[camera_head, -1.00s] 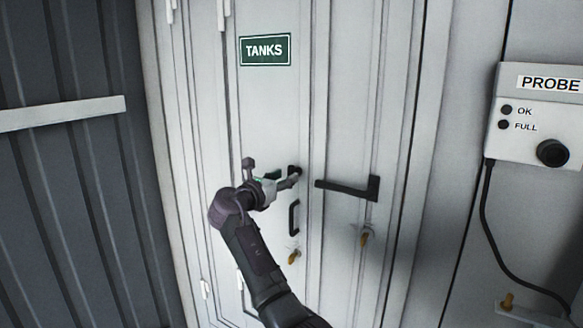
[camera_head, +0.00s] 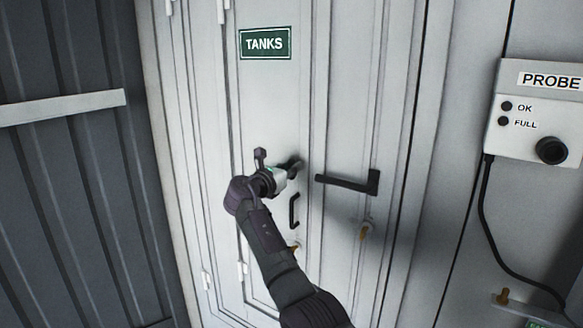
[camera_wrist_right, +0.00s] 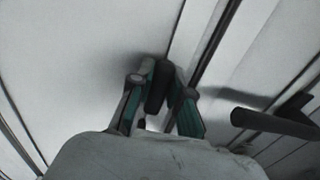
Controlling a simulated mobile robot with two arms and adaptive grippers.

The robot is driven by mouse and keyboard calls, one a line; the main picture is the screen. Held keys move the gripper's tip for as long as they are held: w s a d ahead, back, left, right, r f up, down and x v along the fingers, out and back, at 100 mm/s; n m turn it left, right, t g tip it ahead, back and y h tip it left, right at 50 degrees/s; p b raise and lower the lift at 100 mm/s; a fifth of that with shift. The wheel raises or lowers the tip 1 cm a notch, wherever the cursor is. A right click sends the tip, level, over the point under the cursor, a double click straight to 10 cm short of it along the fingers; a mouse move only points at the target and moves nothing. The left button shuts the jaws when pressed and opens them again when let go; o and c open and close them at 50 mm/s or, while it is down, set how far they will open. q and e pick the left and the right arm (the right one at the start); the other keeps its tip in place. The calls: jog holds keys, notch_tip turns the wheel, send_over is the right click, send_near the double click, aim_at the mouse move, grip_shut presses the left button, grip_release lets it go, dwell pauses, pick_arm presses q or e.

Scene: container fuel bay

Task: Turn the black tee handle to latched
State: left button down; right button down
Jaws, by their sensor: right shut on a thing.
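The black tee handle (camera_head: 297,163) is on the pale door below the green TANKS sign, mostly hidden by my gripper. In the right wrist view it is a dark bar (camera_wrist_right: 158,88) between the two green-sided fingers. My right gripper (camera_head: 289,169) is shut on this handle, with one finger on each side of it. The wrist view (camera_wrist_right: 160,95) shows the door surface close beyond the fingertips. My left gripper is not in view.
A black lever handle (camera_head: 345,183) sits on the right door panel, close to my right gripper. A small black pull (camera_head: 294,211) is just below it. A PROBE box (camera_head: 540,115) with a hanging cable is at the right. A grey ribbed wall (camera_head: 70,200) stands at left.

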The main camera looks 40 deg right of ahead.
jog(key=shift+m, duration=0.3)
jog(key=m+b, duration=0.2)
jog(key=m, duration=0.1)
jog(key=shift+s+f+m, duration=0.1)
jog(key=shift+f+m, duration=0.05)
jog(key=shift+m, duration=0.15)
jog(key=m+b, duration=0.3)
jog(key=m, duration=0.1)
jog(key=shift+s+f, duration=0.1)
jog(key=m+b, duration=0.3)
jog(key=m, duration=0.2)
jog(key=shift+s+d+m, duration=0.1)
jog(key=shift+m, duration=0.3)
jog(key=m+b, duration=0.2)
jog(key=shift+m, duration=0.4)
jog(key=shift+m+b, duration=0.4)
jog(key=shift+m, duration=0.2)
